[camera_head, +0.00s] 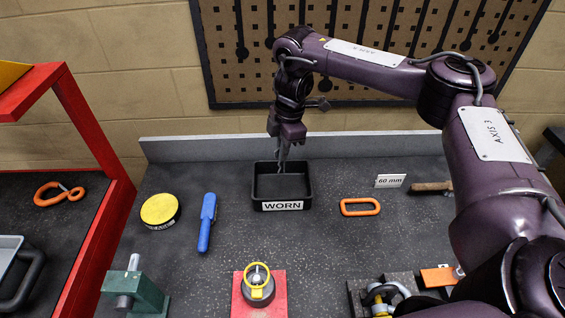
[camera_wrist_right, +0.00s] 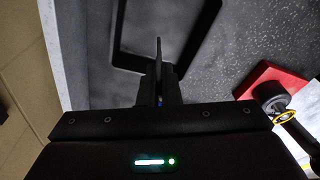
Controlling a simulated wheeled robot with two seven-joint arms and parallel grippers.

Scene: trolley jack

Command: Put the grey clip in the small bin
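The small bin (camera_head: 258,190) is a black open tray with a white "WORN" label on its front, near the back of the bench. My right gripper (camera_head: 284,150) points down over the bin's back part. It appears shut on a thin grey piece, the grey clip (camera_head: 283,160), which hangs below the fingers above the bin floor. In the right wrist view the clip (camera_wrist_right: 158,52) stands out between the fingers, with the bin's dark rim (camera_wrist_right: 121,35) beyond it. Whether it touches the bin cannot be told. My left gripper is not in view.
A yellow disc (camera_head: 160,210) and a blue tool (camera_head: 208,222) lie left of the bin. An orange link (camera_head: 360,207) and a "60 mm" card (camera_head: 390,181) are to its right. A red block with a yellow-ringed part (camera_head: 258,284) stands in front. A low grey ledge (camera_head: 200,149) runs behind.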

